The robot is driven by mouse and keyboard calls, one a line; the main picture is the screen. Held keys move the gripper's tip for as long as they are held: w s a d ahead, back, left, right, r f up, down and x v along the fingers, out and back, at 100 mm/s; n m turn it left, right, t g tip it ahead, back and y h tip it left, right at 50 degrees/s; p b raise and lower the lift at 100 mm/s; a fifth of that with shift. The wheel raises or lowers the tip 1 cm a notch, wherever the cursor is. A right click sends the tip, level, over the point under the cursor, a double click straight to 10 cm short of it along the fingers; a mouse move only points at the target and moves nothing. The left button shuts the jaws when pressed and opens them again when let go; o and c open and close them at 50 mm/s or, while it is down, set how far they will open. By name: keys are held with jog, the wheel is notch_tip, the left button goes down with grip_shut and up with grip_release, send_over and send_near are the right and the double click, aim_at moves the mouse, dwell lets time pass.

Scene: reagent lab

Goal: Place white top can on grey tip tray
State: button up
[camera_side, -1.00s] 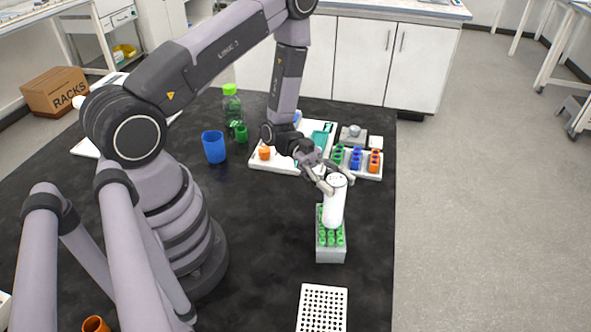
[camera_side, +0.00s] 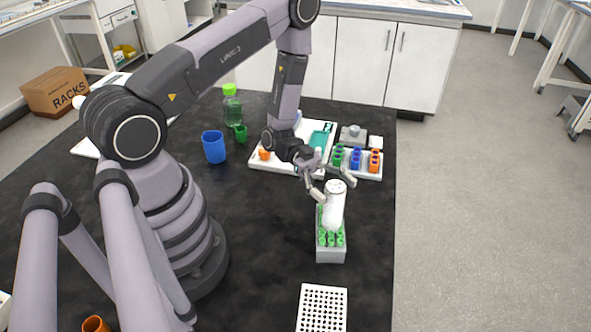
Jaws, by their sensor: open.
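The white top can (camera_side: 334,207) is a white cylinder. It stands upright on the grey tip tray (camera_side: 331,255), a grey block with several green tips (camera_side: 331,239) along its near part. The can hides the middle of the tray. My gripper (camera_side: 334,188) is open, with its fingers spread around and just behind the can's top. The can does not look gripped; whether a finger still touches it, I cannot tell.
A white perforated rack (camera_side: 322,308) lies nearer the camera. Behind my gripper are a white tray (camera_side: 284,160) and a rack of green, blue and orange tubes (camera_side: 357,163). A blue cup (camera_side: 214,147) and green bottle (camera_side: 232,105) stand left. The black table's right edge is close.

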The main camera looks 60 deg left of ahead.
jog(key=shift+a+r, duration=0.1)
jog(key=shift+r, duration=0.05)
jog(key=a, duration=1.1)
jog(key=w+a+r+n+t+y, duration=0.1)
jog(key=w+a+r+t+y, duration=0.1)
jog(key=w+r+t+y, duration=0.25)
jog(key=w+a+r+n+t+y, duration=0.1)
jog(key=w+a+r+y, duration=0.15)
jog(key=w+y, duration=0.45)
jog(key=a+r+n+t+y, duration=0.35)
jog(key=r+n+y, duration=0.3)
jog(key=r, duration=0.75)
jog(key=s+d+r+n+g+y, duration=0.1)
jog(key=s+r+n+y, duration=0.2)
jog(key=s, duration=0.4)
jog(key=s+d+r+n+g, duration=0.1)
jog(key=s+r+n+g, duration=0.1)
jog(key=s+r+n, duration=0.3)
jog(key=s+d+f+g+h, duration=0.1)
jog(key=s+d, duration=0.2)
jog(key=s, duration=0.4)
jog(key=s+d+f+g+h, duration=0.1)
jog(key=s+d+h, duration=0.1)
jog(key=s, duration=0.5)
jog(key=shift+s+d, duration=0.25)
jog(key=shift+d, duration=0.45)
